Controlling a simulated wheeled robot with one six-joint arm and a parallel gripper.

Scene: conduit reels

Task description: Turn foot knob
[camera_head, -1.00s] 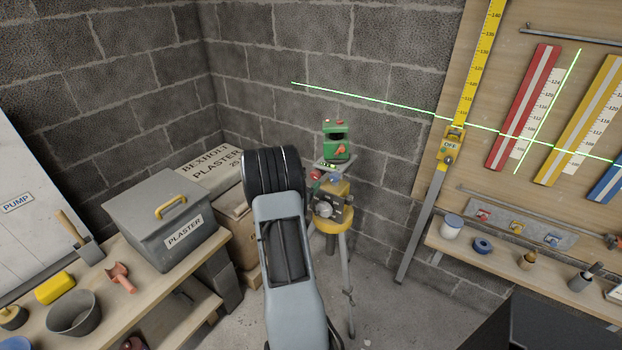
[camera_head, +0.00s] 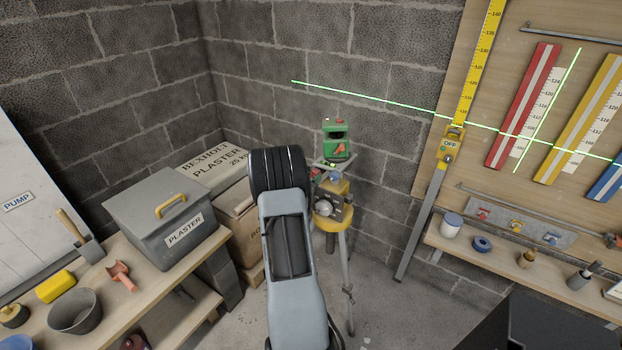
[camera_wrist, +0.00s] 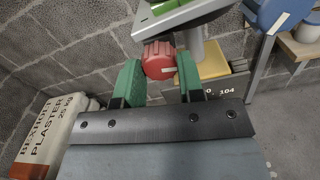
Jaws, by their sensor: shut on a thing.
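The red foot knob (camera_wrist: 159,60) sits under the grey plate (camera_wrist: 180,16) and lies between the two green pads of my gripper (camera_wrist: 160,82) in the wrist view. My gripper is shut on it. In the head view my own arm hides most of the gripper and the knob. The green laser level (camera_head: 336,141) stands on the plate, above the yellow tripod (camera_head: 333,222). It throws a green line across the wall to the yellow staff (camera_head: 470,80), whose yellow receiver (camera_head: 450,145) reads OFF.
At right are a board with coloured rulers (camera_head: 522,105) and a shelf (camera_head: 500,262) of small items. A tripod leg (camera_head: 347,285) reaches the floor near my arm.

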